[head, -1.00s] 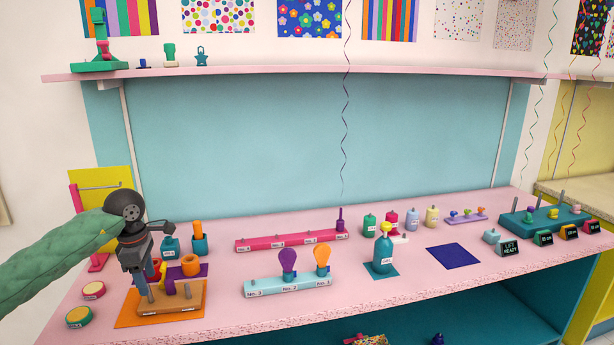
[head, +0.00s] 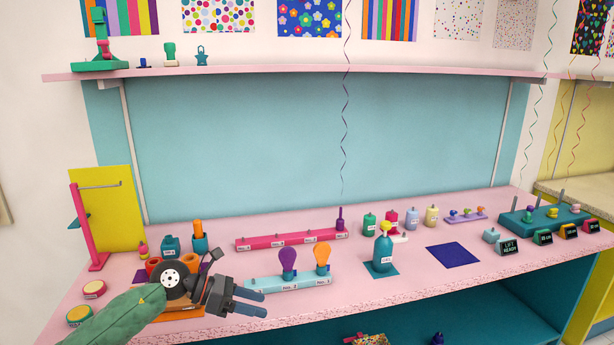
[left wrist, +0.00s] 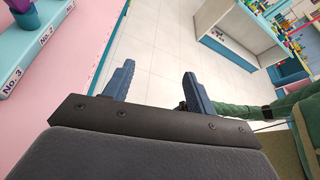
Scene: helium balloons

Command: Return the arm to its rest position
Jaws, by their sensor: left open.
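My left arm, in a green sleeve, comes in from the lower left in the head view. My left gripper (head: 256,303) is over the table's front edge, left of the middle, with its fingers pointing right. In the left wrist view its two blue fingers (left wrist: 158,88) stand apart with nothing between them, and white floor tiles show beyond. A green sleeved arm of mine shows at the right of that view. My right gripper does not show in the head view. The wooden stand on the orange mat (head: 190,335) is mostly hidden behind my left arm.
The pink table (head: 370,308) holds a light blue block (head: 295,284) with two balloons close behind my left gripper. A teal bottle (head: 382,254) stands farther right. A pink post (head: 79,225) rises at the left. Floor (left wrist: 165,45) is clear in the left wrist view.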

